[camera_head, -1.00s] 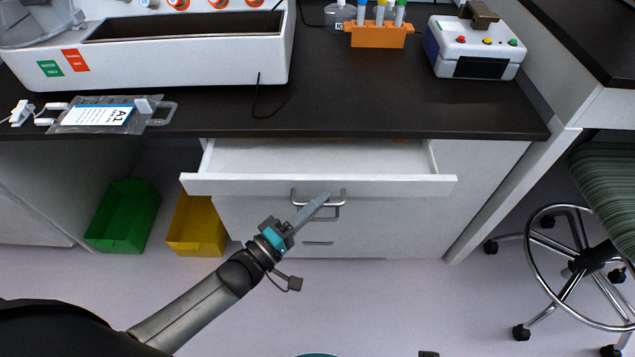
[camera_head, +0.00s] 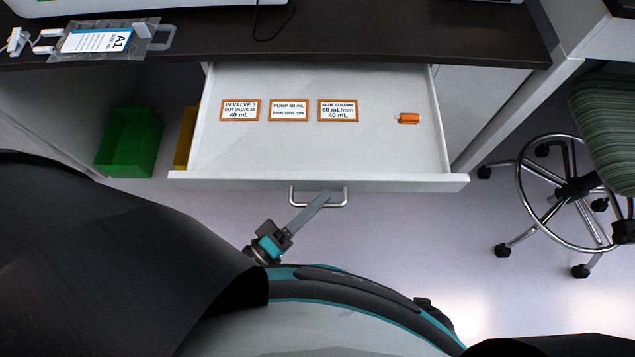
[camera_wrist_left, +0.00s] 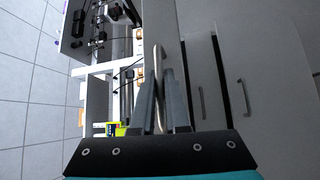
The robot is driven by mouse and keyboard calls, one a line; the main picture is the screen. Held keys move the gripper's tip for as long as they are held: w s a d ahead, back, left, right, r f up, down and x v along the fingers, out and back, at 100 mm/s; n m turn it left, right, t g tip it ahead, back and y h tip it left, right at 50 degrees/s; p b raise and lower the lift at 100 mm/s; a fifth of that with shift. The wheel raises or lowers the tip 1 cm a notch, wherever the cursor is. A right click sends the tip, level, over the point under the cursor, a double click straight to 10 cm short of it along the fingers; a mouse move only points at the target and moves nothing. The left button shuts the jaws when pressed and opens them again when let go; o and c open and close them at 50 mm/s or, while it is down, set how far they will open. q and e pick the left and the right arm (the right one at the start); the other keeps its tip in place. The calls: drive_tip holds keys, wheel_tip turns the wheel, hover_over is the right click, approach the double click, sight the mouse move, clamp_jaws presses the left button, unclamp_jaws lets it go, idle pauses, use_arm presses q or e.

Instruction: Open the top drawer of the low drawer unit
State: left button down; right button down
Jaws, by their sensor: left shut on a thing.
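The top drawer (camera_head: 318,181) of the low drawer unit stands pulled far out from under the dark worktop, and its white inside shows. Its metal bar handle (camera_head: 336,205) is on the front face. My left gripper (camera_head: 322,198) is at the handle's right part, its fingers reaching up from below left. In the left wrist view the two fingers (camera_wrist_left: 161,108) are shut around the handle bar (camera_wrist_left: 154,60). My right gripper is not in view.
Three orange-framed labels (camera_head: 289,110) and a small orange object (camera_head: 408,118) lie in the drawer. A green bin (camera_head: 128,140) and a yellow bin (camera_head: 184,140) stand left of it. A stool (camera_head: 560,185) stands at the right, with clear floor between.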

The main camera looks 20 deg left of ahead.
use_arm(q)
drive_tip(key=shift+s, duration=0.2)
drive_tip(key=c, duration=0.9)
unclamp_jaws()
